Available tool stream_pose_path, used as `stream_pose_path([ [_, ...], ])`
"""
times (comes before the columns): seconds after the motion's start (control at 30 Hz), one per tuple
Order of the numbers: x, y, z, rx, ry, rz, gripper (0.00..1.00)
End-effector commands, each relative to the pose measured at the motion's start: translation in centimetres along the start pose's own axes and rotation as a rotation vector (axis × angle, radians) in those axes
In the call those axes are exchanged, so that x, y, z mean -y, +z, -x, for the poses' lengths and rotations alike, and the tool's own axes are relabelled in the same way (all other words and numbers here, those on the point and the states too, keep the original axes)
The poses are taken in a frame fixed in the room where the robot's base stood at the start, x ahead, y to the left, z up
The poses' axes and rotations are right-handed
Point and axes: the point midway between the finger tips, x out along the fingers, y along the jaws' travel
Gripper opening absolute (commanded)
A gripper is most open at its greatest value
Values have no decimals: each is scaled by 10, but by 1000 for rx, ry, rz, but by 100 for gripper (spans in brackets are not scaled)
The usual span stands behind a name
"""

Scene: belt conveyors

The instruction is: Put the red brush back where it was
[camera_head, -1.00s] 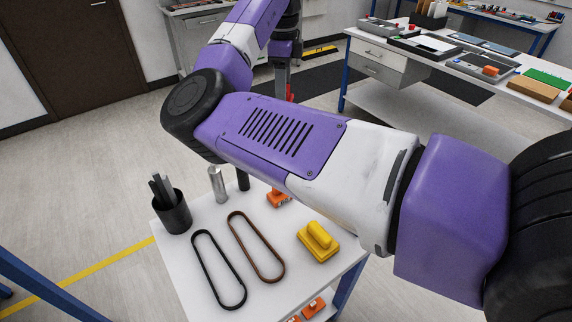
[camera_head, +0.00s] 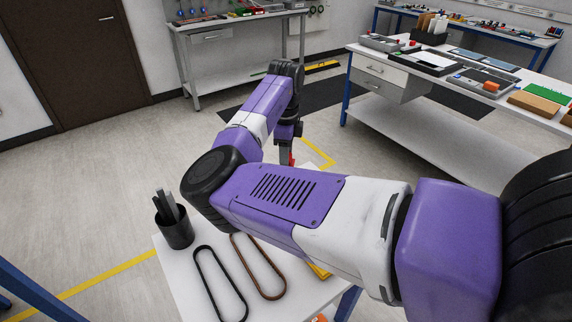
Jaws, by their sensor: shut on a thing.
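My gripper (camera_head: 287,148) points down beyond my purple and white forearm, above the far part of the small white table. A small piece of red shows at its tip, the red brush (camera_head: 291,158). The gripper is shut on it. My forearm hides most of the brush, so I cannot tell whether it touches the table.
On the white table (camera_head: 185,270) are a black cup of dark rods (camera_head: 176,232), a black belt loop (camera_head: 198,268) and a brown belt loop (camera_head: 280,292). A yellow brush (camera_head: 319,271) is mostly hidden by my forearm. A long workbench (camera_head: 420,118) stands right.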

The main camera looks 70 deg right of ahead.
Motion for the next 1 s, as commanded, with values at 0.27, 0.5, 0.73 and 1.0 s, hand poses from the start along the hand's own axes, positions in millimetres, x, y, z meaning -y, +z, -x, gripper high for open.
stream_pose_path([
  [0.27,0,0,-32,0,1,0,7],
  [0.5,0,0,-33,0,1,0,7],
  [0.73,0,0,-35,0,1,0,67],
  [1.0,0,0,-35,0,1,0,67],
])
